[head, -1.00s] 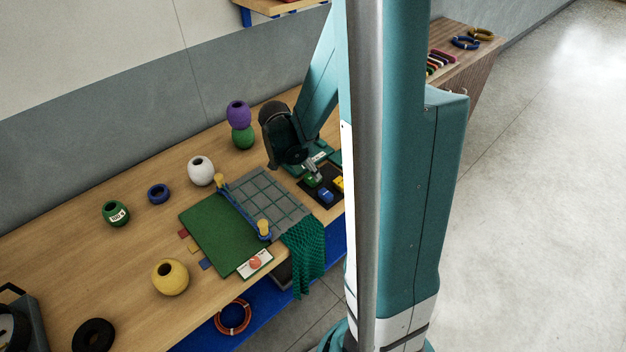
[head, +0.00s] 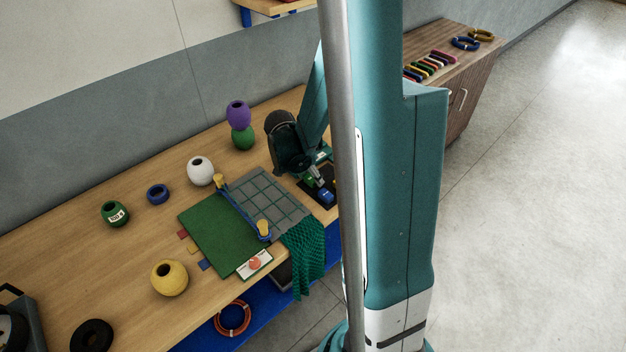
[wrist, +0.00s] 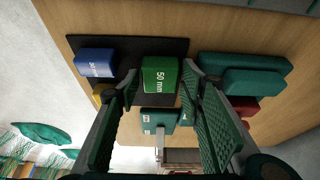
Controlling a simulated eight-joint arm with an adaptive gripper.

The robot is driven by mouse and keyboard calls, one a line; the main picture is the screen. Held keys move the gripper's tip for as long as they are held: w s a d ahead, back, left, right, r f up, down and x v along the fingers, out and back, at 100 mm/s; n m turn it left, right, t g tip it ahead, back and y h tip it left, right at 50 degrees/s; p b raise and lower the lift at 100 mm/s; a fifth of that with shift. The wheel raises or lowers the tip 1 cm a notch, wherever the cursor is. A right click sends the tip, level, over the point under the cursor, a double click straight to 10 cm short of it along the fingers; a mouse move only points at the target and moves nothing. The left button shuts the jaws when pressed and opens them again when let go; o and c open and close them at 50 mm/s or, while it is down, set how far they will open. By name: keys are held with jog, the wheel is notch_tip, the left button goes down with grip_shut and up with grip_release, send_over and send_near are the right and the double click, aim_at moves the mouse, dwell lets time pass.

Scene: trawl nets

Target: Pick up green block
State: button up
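The green block (wrist: 160,76), marked "50 mm", sits on a black mat (wrist: 127,45) in the wrist view. My gripper (wrist: 160,84) is open, with one finger on each side of the block's near end. Narrow gaps seem to show between the fingers and the block; contact is hard to judge. In the head view my gripper (head: 316,176) is low over the black mat at the bench's right end, with the green block (head: 308,182) small and partly covered beside it.
A blue block (wrist: 97,63) lies left of the green one, with a yellow block (wrist: 101,92) partly hidden behind a finger. Teal pieces (wrist: 243,72) and a red piece (wrist: 246,105) are at the right. A grey gridded panel (head: 270,200) lies beside the mat.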

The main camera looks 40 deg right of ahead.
jog(key=shift+c, duration=0.3)
jog(key=c, duration=0.6)
jog(key=shift+r, duration=0.15)
jog(key=shift+r+p, duration=0.8)
jog(key=shift+r, duration=4.05)
